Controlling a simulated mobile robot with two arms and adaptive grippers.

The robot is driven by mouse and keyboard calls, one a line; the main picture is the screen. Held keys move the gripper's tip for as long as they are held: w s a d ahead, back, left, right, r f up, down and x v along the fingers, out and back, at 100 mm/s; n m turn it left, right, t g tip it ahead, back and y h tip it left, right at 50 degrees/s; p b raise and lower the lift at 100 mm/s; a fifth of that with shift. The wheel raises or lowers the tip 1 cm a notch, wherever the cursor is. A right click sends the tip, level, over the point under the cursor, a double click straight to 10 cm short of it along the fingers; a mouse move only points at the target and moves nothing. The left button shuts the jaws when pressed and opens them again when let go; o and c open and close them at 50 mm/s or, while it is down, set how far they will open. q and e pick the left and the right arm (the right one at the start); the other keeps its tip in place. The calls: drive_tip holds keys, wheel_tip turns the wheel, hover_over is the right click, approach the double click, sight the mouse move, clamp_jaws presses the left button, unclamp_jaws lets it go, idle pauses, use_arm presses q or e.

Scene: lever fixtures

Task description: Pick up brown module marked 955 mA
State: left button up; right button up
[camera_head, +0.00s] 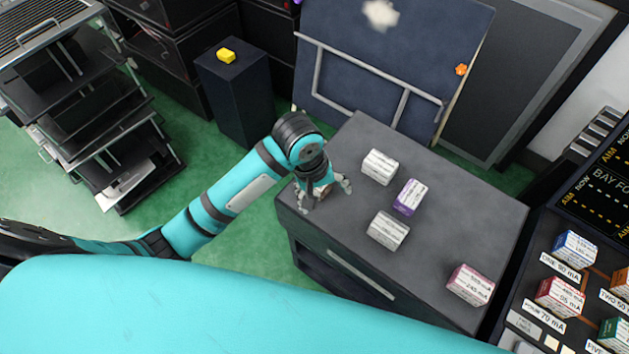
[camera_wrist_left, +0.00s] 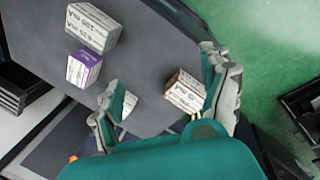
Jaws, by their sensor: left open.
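The brown module (camera_wrist_left: 186,92) shows in the left wrist view as a small block with a brown side and a white printed label, too small to read surely. It stands on the dark grey cabinet top (camera_head: 445,205), near the edge. My left gripper (camera_head: 324,194) is above it in the head view and mostly hides it. In the left wrist view my left gripper (camera_wrist_left: 163,70) is open and empty, with the brown module between its fingers, closer to the right-hand finger. I cannot tell whether that finger touches it. My right gripper is in neither view.
On the cabinet top are a white module (camera_head: 379,167), a purple one (camera_head: 410,197), another white one (camera_head: 389,230) and a pinkish-red one (camera_head: 471,284). A panel with coloured modules (camera_head: 560,297) stands at right. A yellow block (camera_head: 226,56) sits on a dark pedestal (camera_head: 236,95).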

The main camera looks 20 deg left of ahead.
use_arm(q)
drive_tip(key=w+a+r+n+g+y, duration=0.1)
drive_tip(key=w+a+r+n, duration=0.15)
drive_tip(key=w+n, duration=0.2)
drive_tip(key=w+a+r+n+y, duration=0.1)
drive_tip(key=w+a+r+n, duration=0.15)
drive_tip(key=w+r, duration=0.2)
drive_tip(key=shift+n, duration=0.5)
wheel_tip(320, 180, down, 13)
drive_tip(key=shift+w+b, duration=0.15)
drive_tip(key=shift+b, duration=0.35)
wheel_tip(320, 180, down, 5)
drive_tip(key=shift+a+r, duration=0.1)
drive_tip(key=shift+a, duration=0.05)
drive_tip(key=shift+c, duration=0.3)
drive_tip(key=c, duration=1.3)
